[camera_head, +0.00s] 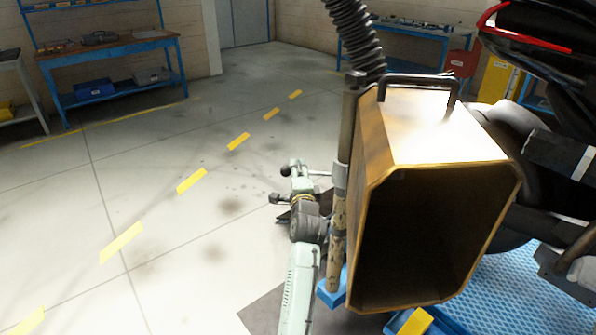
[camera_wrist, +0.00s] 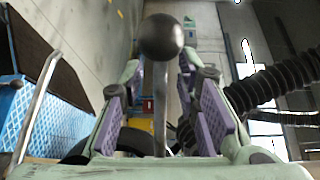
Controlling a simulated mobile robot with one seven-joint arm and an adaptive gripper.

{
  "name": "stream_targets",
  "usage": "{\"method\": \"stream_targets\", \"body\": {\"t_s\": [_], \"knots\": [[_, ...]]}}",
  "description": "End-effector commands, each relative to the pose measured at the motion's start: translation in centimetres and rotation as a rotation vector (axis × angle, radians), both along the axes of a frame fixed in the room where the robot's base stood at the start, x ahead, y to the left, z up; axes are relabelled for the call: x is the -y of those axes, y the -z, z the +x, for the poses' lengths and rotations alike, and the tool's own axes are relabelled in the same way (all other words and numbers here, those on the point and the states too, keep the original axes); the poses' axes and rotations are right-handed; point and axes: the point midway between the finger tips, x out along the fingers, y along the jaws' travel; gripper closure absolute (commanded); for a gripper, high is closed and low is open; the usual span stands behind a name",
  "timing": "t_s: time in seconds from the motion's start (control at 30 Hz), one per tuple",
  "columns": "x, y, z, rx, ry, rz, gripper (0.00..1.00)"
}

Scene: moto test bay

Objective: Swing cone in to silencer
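The cone is a large box-like hood (camera_head: 440,135) with a gold-brown rim, a dark open mouth and a dark handle on top. It hangs beside a worn upright post (camera_head: 339,220) near the motorbike (camera_head: 540,55). I cannot clearly pick out the silencer. A thin lever (camera_head: 322,173) sticks out left from the post and ends in a dark ball. My gripper (camera_head: 297,182) is at this lever. In the wrist view the ball (camera_wrist: 161,37) and its rod stand between my gripper's (camera_wrist: 158,85) two purple-padded fingers, which are apart with gaps on both sides.
A black ribbed hose (camera_head: 357,38) runs up from the cone; it also shows in the wrist view (camera_wrist: 275,88). A blue patterned platform (camera_head: 530,285) lies under the motorbike. Workbenches (camera_head: 110,48) stand at the back. The floor left of the post is clear.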

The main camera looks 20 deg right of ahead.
Motion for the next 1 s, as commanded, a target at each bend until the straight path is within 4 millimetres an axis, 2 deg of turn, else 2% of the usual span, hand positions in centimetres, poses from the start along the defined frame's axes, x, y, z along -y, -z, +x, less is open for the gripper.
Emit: {"method": "stream_targets", "body": {"t_s": [0.17,0.6,1.0], "knots": [[-0.01,-0.01,0.00,0.001,0.000,0.000,0.71],[-0.05,0.11,0.00,-0.002,-0.001,0.000,0.99],[-0.17,0.33,0.04,-0.006,-0.003,0.000,1.00]]}}
